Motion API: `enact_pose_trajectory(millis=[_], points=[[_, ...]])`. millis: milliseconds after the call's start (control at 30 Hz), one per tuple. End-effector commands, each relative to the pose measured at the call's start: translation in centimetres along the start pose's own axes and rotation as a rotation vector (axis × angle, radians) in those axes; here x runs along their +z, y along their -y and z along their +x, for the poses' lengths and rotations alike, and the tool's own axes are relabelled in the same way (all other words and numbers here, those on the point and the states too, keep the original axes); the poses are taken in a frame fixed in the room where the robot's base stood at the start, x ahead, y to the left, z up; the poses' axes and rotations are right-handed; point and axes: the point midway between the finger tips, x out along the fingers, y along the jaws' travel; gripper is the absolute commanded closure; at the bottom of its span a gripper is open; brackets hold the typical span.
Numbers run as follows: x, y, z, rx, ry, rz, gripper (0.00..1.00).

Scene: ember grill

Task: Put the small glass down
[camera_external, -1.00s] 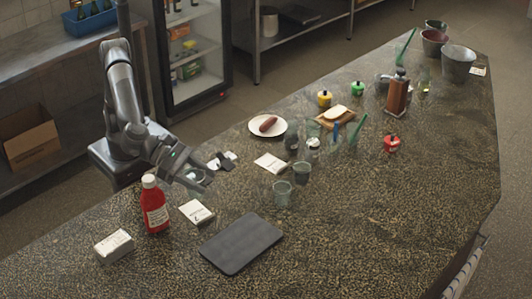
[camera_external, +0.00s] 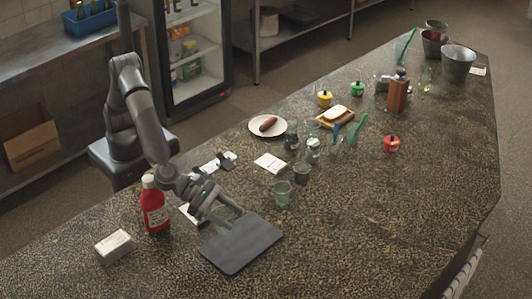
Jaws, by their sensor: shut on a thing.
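My gripper (camera_external: 230,217) is low over the counter, at the back left edge of the dark flat board (camera_external: 243,246). It is shut on the small glass, which is clear and only faintly visible between the fingers. I cannot tell whether the glass touches the board or hangs just above it. Two other grey-green glasses, a front one (camera_external: 282,194) and a back one (camera_external: 302,174), stand upright to the right, apart from my gripper.
A red sauce bottle (camera_external: 155,207) stands close to the left of my arm, with a white box (camera_external: 114,247) in front. A white card (camera_external: 270,163), sausage plate (camera_external: 268,126) and several jars and glasses stand further back. The counter (camera_external: 370,215) is clear at the right.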

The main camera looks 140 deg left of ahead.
Motion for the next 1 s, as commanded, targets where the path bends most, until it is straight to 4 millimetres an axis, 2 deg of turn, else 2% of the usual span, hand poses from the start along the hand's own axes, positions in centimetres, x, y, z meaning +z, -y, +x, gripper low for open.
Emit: enact_pose_trajectory(millis=[100, 333, 500, 767, 1000], points=[[-0.8, -1.8, 3.0, 0.005, -0.001, 0.001, 0.73], [-1.7, -3.9, 7.1, 0.001, -0.001, 0.001, 0.73], [-2.1, -4.4, 8.1, 0.000, 0.000, 0.001, 0.73], [-5.3, -4.4, 9.4, 0.001, -0.001, 0.002, 0.73], [-5.5, -4.4, 9.4, 0.000, 0.001, 0.000, 0.73]])
